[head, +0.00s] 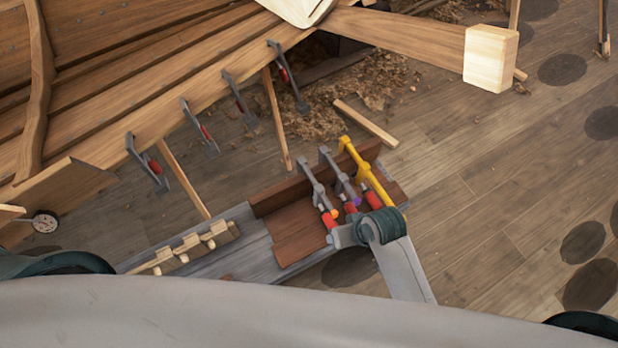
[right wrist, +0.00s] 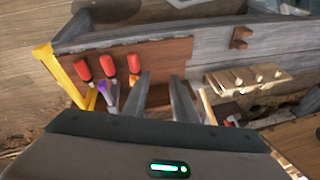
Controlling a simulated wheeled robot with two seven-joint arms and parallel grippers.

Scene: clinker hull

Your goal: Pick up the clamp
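Three clamps with red handles stand side by side at the right end of a grey and brown wooden tray (head: 255,252): a yellow clamp (head: 367,172) and two grey clamps (head: 313,183) (head: 341,178). In the right wrist view the yellow clamp (right wrist: 68,76) is at the far left, with the red handles beside it. My right gripper (right wrist: 160,97) is open and empty, its fingers in front of the brown panel, to the right of the handles. My left gripper is out of view.
Several more grey clamps (head: 194,128) hang along the hull plank (head: 150,115). Pale wooden pegs (head: 190,247) lie at the tray's left end. A dial gauge (head: 45,222) is at the far left. Loose sticks and shavings lie beyond the tray; the floor right is mostly clear.

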